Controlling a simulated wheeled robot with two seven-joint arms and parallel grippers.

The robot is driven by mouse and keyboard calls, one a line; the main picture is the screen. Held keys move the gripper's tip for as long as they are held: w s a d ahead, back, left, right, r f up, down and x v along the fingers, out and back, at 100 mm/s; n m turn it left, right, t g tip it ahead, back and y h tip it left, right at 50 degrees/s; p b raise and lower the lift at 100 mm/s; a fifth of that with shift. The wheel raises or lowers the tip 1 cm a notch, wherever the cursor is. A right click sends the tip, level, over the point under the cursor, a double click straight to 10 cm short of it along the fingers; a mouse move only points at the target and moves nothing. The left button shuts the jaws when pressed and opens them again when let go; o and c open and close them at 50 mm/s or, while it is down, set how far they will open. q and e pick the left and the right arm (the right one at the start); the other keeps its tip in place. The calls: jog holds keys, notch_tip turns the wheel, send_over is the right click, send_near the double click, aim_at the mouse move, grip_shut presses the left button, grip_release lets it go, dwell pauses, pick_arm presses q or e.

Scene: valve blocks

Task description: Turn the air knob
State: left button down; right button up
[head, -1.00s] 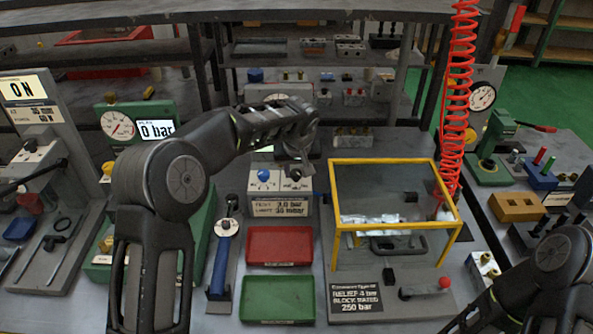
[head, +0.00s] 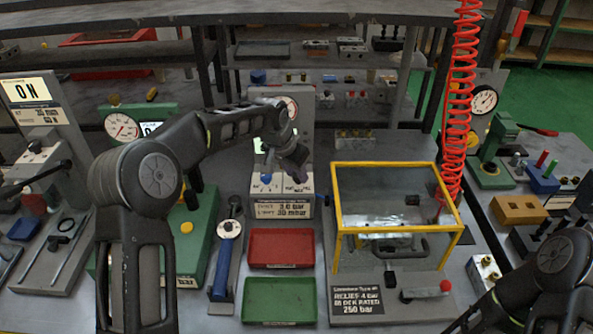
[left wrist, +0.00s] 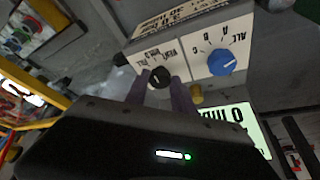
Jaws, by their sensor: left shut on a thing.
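A grey control box (head: 300,206) stands at the middle back of the bench, with a blue knob (head: 266,178) on its left part. In the left wrist view the blue knob (left wrist: 222,63) sits by a dial lettered ALL, A, B, C. Beside it is a small black knob (left wrist: 158,77) with a white pointer line, on a white label plate. My left gripper (head: 301,174) is at the box's right side. In the left wrist view its purple-grey fingers (left wrist: 161,92) are shut on the black knob, one on either side. In the head view the black knob is hidden. My right gripper is not in view.
A red tray (head: 281,248) and a green tray (head: 280,299) lie in front of the box. A yellow-framed clear guard (head: 397,166) stands close on the right. A blue-handled tool (head: 222,265) lies left of the trays. A round gauge (head: 122,127) is at left.

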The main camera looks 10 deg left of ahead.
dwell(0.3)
pick_arm(q)
jog(key=c, duration=1.1)
grip_release()
jog(key=shift+o, duration=0.2)
jog(key=b+v, duration=0.1)
jog(key=v, duration=0.7)
jog(key=shift+f, duration=0.15)
